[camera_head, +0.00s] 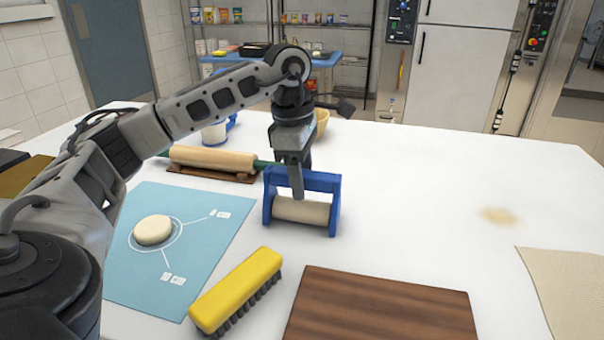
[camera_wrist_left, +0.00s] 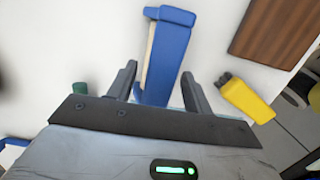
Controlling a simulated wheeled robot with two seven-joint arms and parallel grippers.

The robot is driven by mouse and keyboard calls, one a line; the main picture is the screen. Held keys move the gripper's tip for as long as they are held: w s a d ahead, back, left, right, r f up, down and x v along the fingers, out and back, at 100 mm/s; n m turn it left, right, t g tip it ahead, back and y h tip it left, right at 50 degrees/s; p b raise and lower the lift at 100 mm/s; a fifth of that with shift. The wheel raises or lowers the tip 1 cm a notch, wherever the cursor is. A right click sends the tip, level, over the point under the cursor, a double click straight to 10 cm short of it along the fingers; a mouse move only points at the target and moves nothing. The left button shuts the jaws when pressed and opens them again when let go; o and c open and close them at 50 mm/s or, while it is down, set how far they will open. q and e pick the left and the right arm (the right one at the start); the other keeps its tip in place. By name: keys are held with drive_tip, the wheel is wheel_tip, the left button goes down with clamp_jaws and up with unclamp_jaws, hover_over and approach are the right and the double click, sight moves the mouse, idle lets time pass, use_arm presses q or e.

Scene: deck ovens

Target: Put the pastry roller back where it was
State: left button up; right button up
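The pastry roller, a blue frame (camera_head: 334,200) with a cream cylinder, stands on the white table near the middle of the head view. Its blue top bar (camera_wrist_left: 170,50) also shows in the left wrist view. My left gripper (camera_head: 298,188) is right at the roller, pointing down, with one finger in front of the blue bar. In the left wrist view the gripper (camera_wrist_left: 159,75) is open, with its fingers spread on either side of the bar. Whether a finger touches the bar I cannot tell. My right gripper is in neither view.
A blue mat (camera_head: 200,245) with a dough disc (camera_head: 154,230) lies left. A yellow brush (camera_head: 236,288) and a wooden board (camera_head: 380,308) are in front. A rolling pin (camera_head: 212,159) lies behind left. A cloth (camera_head: 568,290) lies right; the table's right middle is mostly clear.

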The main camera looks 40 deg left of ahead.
use_arm(q)
wheel_tip(320, 180, up, 12)
drive_tip(key=a+p, duration=0.1)
drive_tip(key=p, duration=0.2)
drive_tip(key=shift+s+r, duration=0.15)
drive_tip(key=shift+s, duration=0.2)
drive_tip(key=shift+s+a, duration=0.1)
idle(0.4)
